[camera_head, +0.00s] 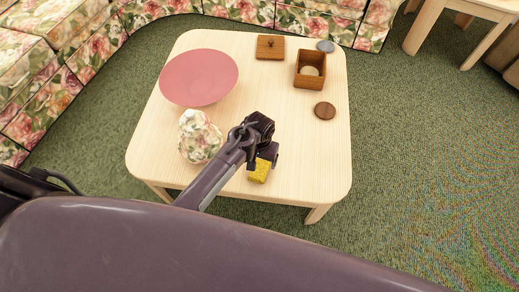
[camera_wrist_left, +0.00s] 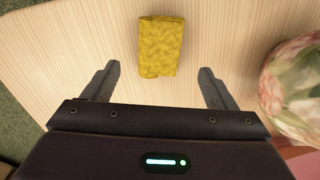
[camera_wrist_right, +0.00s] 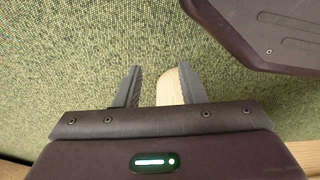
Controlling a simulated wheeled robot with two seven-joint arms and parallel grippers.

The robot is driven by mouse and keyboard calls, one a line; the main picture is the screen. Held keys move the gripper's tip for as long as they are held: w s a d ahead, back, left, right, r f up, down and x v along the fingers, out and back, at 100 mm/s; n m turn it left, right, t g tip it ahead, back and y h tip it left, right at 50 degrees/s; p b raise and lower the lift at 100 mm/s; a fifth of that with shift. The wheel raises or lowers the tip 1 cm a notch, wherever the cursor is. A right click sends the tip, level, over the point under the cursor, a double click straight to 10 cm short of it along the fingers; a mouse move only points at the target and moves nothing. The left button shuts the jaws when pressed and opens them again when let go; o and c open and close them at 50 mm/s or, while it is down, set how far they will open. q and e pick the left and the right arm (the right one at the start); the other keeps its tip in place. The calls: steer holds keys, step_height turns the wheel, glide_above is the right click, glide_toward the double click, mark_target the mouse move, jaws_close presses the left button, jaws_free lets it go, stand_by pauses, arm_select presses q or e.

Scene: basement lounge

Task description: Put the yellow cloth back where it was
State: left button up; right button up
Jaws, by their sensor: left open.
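The yellow cloth (camera_head: 259,171) is a small folded block on the light wooden table (camera_head: 310,160), near its front edge. In the left wrist view the cloth (camera_wrist_left: 161,47) lies just beyond and between the fingertips, not touching them. My left gripper (camera_head: 264,157) is above the table beside the cloth; its fingers (camera_wrist_left: 160,75) are apart with nothing between them. My right gripper (camera_wrist_right: 159,72) shows only in its wrist view, fingers apart over green carpet, with a pale wooden piece, seemingly a table leg, showing between them.
A floral vase-like object (camera_head: 199,137) stands close left of my left gripper, behind it a large pink bowl (camera_head: 199,77). Towards the back right are an open wooden box (camera_head: 309,82), a wooden lid (camera_head: 270,48), a dark round disc (camera_head: 325,110) and a grey disc (camera_head: 325,46).

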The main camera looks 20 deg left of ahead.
mark_target(259, 168)
arm_select(q)
steer(key=shift+r+p, duration=0.35)
steer(key=shift+r, duration=2)
arm_select(e)
steer(key=shift+s+d+f, duration=0.1)
steer(key=shift+s+f, duration=0.1)
steer(key=shift+s, duration=0.35)
steer(key=shift+s+d+f, duration=0.1)
steer(key=shift+s+f, duration=0.1)
steer(key=shift+s, duration=0.3)
